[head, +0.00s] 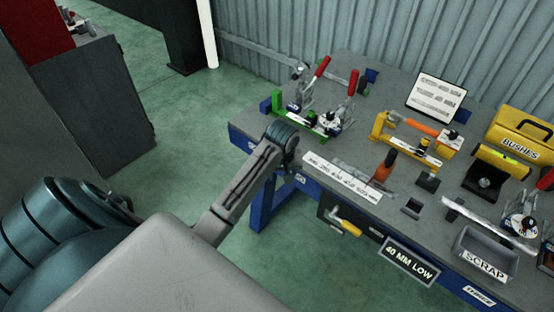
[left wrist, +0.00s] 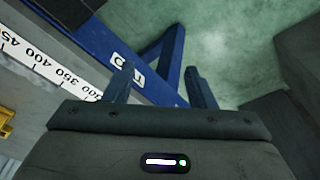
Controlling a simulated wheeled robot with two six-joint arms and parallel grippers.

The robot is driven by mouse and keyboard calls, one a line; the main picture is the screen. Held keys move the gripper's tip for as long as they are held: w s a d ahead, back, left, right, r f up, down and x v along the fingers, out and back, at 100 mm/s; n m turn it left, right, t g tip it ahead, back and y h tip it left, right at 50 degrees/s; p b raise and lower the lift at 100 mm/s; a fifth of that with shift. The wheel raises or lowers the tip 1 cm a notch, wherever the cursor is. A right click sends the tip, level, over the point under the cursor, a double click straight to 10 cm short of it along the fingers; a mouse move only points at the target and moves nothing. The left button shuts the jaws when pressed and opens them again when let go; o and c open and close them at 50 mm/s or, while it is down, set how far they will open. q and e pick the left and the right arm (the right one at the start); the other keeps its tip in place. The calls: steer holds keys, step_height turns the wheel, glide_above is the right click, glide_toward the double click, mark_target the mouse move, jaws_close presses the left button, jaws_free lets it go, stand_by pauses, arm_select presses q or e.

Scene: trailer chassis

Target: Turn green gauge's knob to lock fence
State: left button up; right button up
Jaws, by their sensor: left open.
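The green gauge (head: 291,120) lies near the left end of the grey workbench, with a green bar and upright end pieces. A round black-and-white part (head: 328,121), perhaps its knob, sits toward its right end; I cannot tell which way it is turned. My left gripper (head: 291,166) is at the bench's front edge, in front of the gauge and apart from it; its fingers barely show there. In the left wrist view my left gripper (left wrist: 160,86) is open and empty, its fingers over the blue bench frame and floor. The gauge is not in that view. My right gripper is not in view.
A white ruler strip (head: 342,175) runs along the bench front. A yellow gauge (head: 412,142), an orange-handled tool (head: 385,167), a sign (head: 437,97), a yellow bushes box (head: 522,132) and a scrap tray (head: 484,266) stand to the right. Red-handled clamps (head: 321,67) rise behind the green gauge.

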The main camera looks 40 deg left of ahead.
arm_select(q)
steer(key=shift+s+d+f+m, duration=0.25)
steer(key=shift+s+f, duration=0.05)
steer(key=shift+s, duration=0.4)
steer(key=shift+s+d+f+m, duration=0.2)
steer(key=shift+s+f+m, duration=0.05)
steer(key=shift+s, duration=0.4)
steer(key=s+f+m+b, duration=0.1)
steer(key=s+f, duration=0.4)
steer(key=f, duration=0.6)
steer(key=s+f+m, duration=0.1)
steer(key=s+f, duration=0.4)
steer(key=f, duration=0.7)
steer(key=s+f+m+b, duration=0.1)
steer(key=s+f, duration=0.4)
steer(key=f, duration=0.6)
steer(key=s+d+f+m, duration=0.1)
steer(key=s+f, duration=0.4)
steer(key=s, duration=0.4)
steer(key=s+d+f+m, duration=0.1)
steer(key=s+f, duration=0.4)
steer(key=s, duration=0.5)
steer(key=s+d+f+m, duration=0.1)
steer(key=s+f, duration=0.4)
steer(key=s, duration=0.5)
steer(key=shift+f+m, duration=0.3)
steer(key=shift+m, duration=0.5)
